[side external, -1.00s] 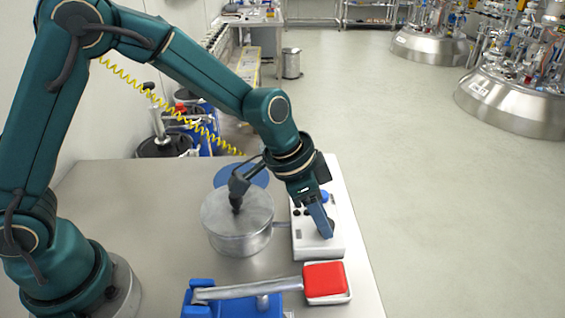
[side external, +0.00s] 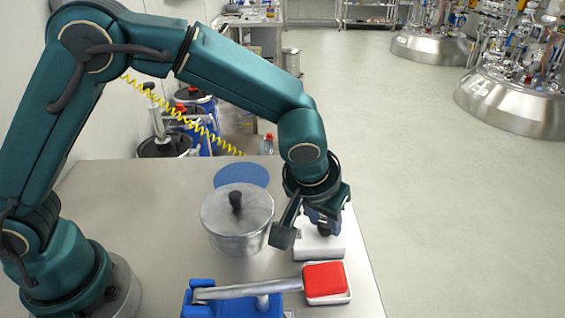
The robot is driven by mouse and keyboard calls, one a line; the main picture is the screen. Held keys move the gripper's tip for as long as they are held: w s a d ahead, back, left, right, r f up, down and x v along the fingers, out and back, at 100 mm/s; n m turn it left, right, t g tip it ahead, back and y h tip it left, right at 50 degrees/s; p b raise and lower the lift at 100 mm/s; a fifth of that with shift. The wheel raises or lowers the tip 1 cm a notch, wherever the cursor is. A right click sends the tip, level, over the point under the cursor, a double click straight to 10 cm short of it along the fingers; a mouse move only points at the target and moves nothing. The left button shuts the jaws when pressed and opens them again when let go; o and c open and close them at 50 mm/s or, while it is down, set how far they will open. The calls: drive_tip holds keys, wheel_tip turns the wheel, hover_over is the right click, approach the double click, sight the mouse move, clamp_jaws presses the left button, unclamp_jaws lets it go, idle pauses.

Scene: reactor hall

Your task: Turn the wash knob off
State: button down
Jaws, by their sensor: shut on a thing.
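The white control box (side external: 318,248) lies on the table's right side, with its near edge showing below my gripper. My gripper (side external: 323,229) points down onto the box and is shut on a small dark knob there. My wrist and fingers cover most of the box's top, so its other knobs and any labels are hidden. I cannot read which way the knob points.
A lidded metal pot (side external: 237,222) stands just left of the box, close to my wrist's side attachment. A blue disc (side external: 241,176) lies behind it. A red pad (side external: 325,279) in a white tray and a blue stand (side external: 232,300) with a metal arm lie in front.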

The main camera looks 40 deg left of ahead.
drive_tip(key=shift+d+n+y, duration=0.1)
drive_tip(key=shift+n+y, duration=0.2)
drive_tip(key=shift+n, duration=0.4)
drive_tip(key=c, duration=0.5)
unclamp_jaws()
drive_tip(key=shift+c, duration=0.2)
drive_tip(key=shift+v, duration=2.55)
drive_tip(key=shift+w, duration=0.1)
